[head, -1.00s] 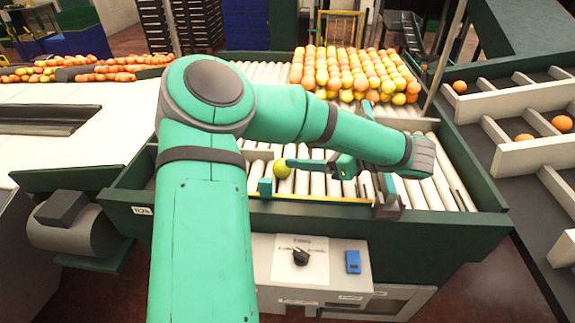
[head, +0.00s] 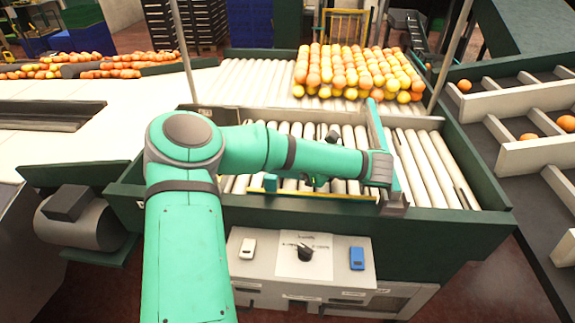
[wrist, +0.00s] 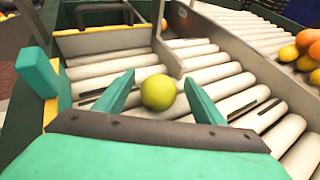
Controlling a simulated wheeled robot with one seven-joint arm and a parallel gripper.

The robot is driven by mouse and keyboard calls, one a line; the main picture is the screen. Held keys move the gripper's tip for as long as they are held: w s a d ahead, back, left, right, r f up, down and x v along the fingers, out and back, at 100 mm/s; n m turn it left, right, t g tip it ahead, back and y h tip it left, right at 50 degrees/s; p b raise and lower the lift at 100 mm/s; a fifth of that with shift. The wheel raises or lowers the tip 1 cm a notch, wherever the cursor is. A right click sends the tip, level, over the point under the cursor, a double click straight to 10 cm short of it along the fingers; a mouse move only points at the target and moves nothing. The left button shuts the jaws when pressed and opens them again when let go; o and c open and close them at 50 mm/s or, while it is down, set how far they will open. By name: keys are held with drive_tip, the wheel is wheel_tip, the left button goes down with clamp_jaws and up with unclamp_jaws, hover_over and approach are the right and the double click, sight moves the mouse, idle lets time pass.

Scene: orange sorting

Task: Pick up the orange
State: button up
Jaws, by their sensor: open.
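A yellow-green orange (wrist: 158,92) lies on the white rollers in the wrist view. It sits between the two teal fingers of my gripper (wrist: 159,78), which are spread apart. A gap shows between the fruit and the right finger; whether the left finger touches it is hard to tell. In the head view my arm covers this fruit, and only a small part of my gripper (head: 310,181) shows below the forearm, over the rollers.
A pile of oranges (head: 352,72) lies on the rollers behind a metal divider (wrist: 217,38). A green side wall (head: 430,232) bounds the near side of the roller bed (head: 430,165). Sorting lanes (head: 520,157) with a few oranges stand at the right. Rollers right of the arm are clear.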

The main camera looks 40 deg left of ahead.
drive_tip(key=c, duration=1.1)
drive_tip(key=shift+r, duration=0.1)
drive_tip(key=shift+c, duration=0.2)
